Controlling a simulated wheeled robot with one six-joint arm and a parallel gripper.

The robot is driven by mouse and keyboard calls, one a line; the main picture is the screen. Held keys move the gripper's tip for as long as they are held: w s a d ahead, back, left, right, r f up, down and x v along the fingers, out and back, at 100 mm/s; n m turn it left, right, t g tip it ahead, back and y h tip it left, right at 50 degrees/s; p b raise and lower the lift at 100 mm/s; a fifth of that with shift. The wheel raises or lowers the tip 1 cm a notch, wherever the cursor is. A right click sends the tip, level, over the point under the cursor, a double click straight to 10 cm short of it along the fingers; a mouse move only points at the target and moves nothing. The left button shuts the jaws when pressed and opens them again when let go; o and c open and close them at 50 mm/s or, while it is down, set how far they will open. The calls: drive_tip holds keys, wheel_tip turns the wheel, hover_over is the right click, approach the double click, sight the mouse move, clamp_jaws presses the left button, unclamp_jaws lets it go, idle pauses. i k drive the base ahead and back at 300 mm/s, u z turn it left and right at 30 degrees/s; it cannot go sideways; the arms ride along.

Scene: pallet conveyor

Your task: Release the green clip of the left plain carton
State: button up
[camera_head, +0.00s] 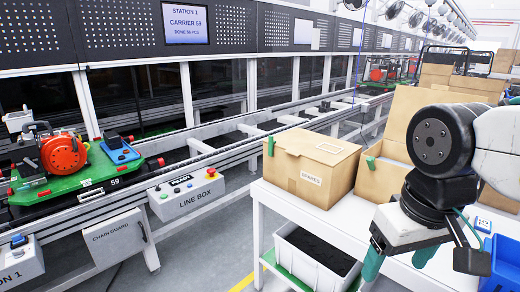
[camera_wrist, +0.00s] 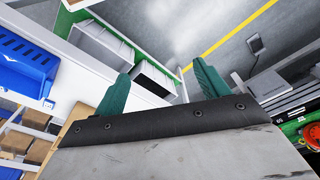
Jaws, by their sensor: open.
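A closed brown carton (camera_head: 318,178) stands at the left of the white table, with a printed word and a pale label on it. A green clip (camera_head: 270,145) sits upright at its left top edge. Right of it is a brown carton (camera_head: 380,181) with a raised flap and a green clip (camera_head: 371,162) at its left edge; my arm partly hides this carton. My gripper (camera_head: 398,262) is open, fingers pointing down, in front of the cartons and apart from both clips. In the wrist view my gripper (camera_wrist: 160,72) has nothing between its green fingers.
A white bin with dark contents (camera_head: 316,257) stands below the table's front edge. A blue tray (camera_head: 500,262) is at the right. The conveyor (camera_head: 205,157) with a green pallet carrier (camera_head: 85,182) runs along the left. A line box (camera_head: 187,194) stands between conveyor and table.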

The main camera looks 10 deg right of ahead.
sight(271, 141)
drive_tip(key=z, duration=0.05)
drive_tip(key=i, duration=0.9)
